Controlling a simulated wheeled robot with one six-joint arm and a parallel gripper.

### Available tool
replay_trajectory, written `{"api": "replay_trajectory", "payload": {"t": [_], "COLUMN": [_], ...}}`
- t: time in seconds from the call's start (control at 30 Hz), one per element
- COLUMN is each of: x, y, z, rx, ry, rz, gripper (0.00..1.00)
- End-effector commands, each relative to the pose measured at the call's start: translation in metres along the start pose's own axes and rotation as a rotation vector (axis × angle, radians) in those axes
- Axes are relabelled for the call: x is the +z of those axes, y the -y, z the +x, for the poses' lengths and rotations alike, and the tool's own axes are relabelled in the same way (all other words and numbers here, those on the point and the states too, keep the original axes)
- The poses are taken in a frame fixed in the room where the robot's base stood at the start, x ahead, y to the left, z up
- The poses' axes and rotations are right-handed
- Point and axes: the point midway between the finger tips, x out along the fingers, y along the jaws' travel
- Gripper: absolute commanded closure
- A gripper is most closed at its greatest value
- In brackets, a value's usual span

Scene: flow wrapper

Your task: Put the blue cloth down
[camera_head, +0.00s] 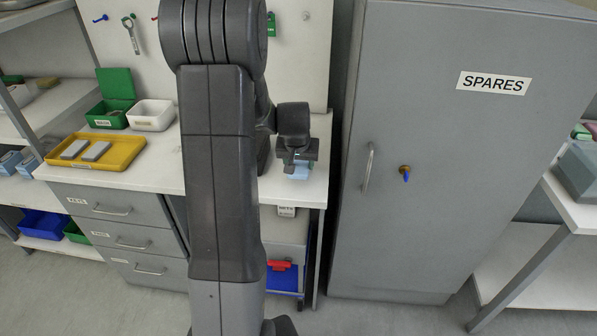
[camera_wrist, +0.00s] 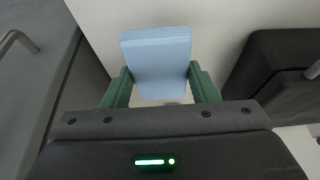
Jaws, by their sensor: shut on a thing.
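The blue cloth (camera_wrist: 157,62) is a light blue folded pad. It shows in the wrist view between the two green fingers of my gripper (camera_wrist: 160,90), which is shut on it. In the head view my gripper (camera_head: 298,165) is over the right end of the white worktop (camera_head: 313,190), and a bit of the blue cloth (camera_head: 299,173) shows beneath it. I cannot tell whether the cloth touches the worktop.
A yellow tray (camera_head: 128,160) with two grey blocks, a green box (camera_head: 101,121) and a white bin (camera_head: 150,125) stand on the worktop's left part. The grey SPARES cabinet (camera_head: 440,220) stands close to the right, with a key in its door.

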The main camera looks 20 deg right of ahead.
Motion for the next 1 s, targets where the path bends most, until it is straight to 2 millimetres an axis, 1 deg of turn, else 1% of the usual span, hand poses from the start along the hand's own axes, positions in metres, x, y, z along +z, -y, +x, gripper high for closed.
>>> {"api": "replay_trajectory", "payload": {"t": [0.2,0.27,0.5,0.63,0.67,0.73,0.77,1.0], "x": [0.012,0.014,0.014,0.016,0.015,0.015,0.015,0.015], "y": [0.0,0.0,0.0,0.0,0.0,0.0,0.0,0.0], "z": [0.027,0.032,0.033,0.037,0.036,0.035,0.035,0.035], "rx": [0.0,0.0,0.0,0.0,0.0,0.0,0.0,0.0], "ry": [0.005,0.004,0.0,0.0,0.0,0.0,0.001,0.001], "rz": [0.001,0.001,0.001,0.001,0.001,0.001,0.001,0.001], "gripper": [0.65,0.65,0.65,0.65,0.41,0.27,0.25,0.25]}}
